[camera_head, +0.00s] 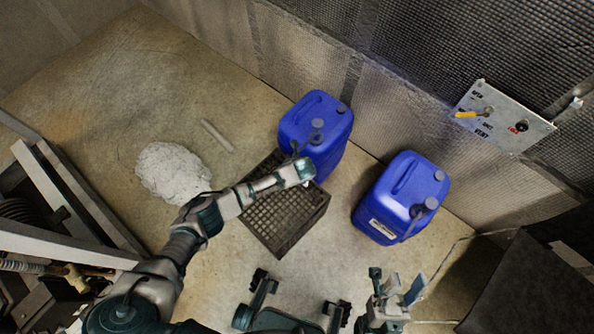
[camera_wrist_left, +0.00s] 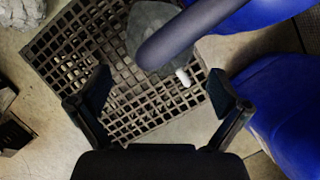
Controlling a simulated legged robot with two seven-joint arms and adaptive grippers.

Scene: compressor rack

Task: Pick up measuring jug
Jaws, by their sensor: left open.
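In the head view my left arm reaches over the crate (camera_head: 265,225), and no jug can be made out there. My right gripper (camera_head: 301,292) is at the bottom of the head view, fingers apart and empty.
One blue drum (camera_head: 310,115) stands behind the crate and another blue drum (camera_head: 405,190) to its right. A pale patch (camera_head: 172,172) lies on the floor at left. A control panel (camera_head: 500,117) is on the wall. A metal frame (camera_head: 75,195) stands at left.

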